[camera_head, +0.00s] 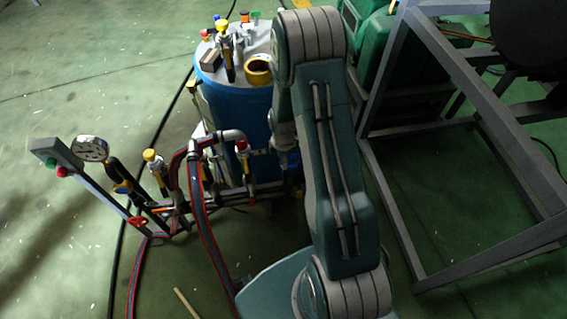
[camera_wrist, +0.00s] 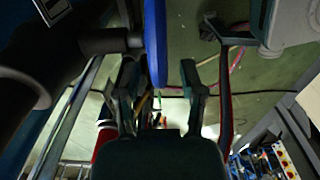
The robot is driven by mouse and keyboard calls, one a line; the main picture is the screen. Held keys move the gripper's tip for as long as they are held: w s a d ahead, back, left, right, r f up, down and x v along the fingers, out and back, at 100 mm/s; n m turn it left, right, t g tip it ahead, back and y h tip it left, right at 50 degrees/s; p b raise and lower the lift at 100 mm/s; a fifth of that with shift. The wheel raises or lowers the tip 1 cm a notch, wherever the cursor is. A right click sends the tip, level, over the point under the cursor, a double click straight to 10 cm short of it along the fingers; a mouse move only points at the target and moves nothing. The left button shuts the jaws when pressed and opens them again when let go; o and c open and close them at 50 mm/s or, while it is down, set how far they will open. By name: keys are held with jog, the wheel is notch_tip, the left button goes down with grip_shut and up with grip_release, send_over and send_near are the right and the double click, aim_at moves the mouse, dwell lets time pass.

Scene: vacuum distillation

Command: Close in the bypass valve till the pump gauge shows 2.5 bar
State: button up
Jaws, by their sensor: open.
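A round white gauge (camera_head: 90,149) stands at the left of the pipework in the head view; its reading is too small to make out. A small red handwheel (camera_head: 137,222) sits low on the pipes below it. I cannot tell which fitting is the bypass valve. In the wrist view, a blue rim (camera_wrist: 155,45), seen nearly edge-on, reaches down between the fingers of my gripper (camera_wrist: 160,85). It may be a handwheel. My gripper is open, with a finger on each side of the rim and visible gaps. In the head view my arm hides the gripper.
A blue drum (camera_head: 237,112) with tools on its lid stands behind the pipes. A hose (camera_head: 197,205) arches down in front. A grey control box with red and green buttons (camera_head: 57,155) is at left. A steel frame (camera_head: 490,125) stands at right. Floor at far left is clear.

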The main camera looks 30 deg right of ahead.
notch_tip(320, 180, down, 2)
jog(key=shift+f, duration=0.1)
jog(key=shift+d+f, duration=0.2)
jog(key=shift+d, duration=0.1)
jog(key=shift+a, duration=0.1)
grip_shut()
jog(key=shift+s+r+y, duration=0.1)
jog(key=shift+r+y, duration=0.1)
jog(key=shift+y, duration=0.9)
jog(key=shift+r+t+y, duration=0.25)
jog(key=shift+t+y, duration=0.35)
jog(key=shift+y, duration=0.5)
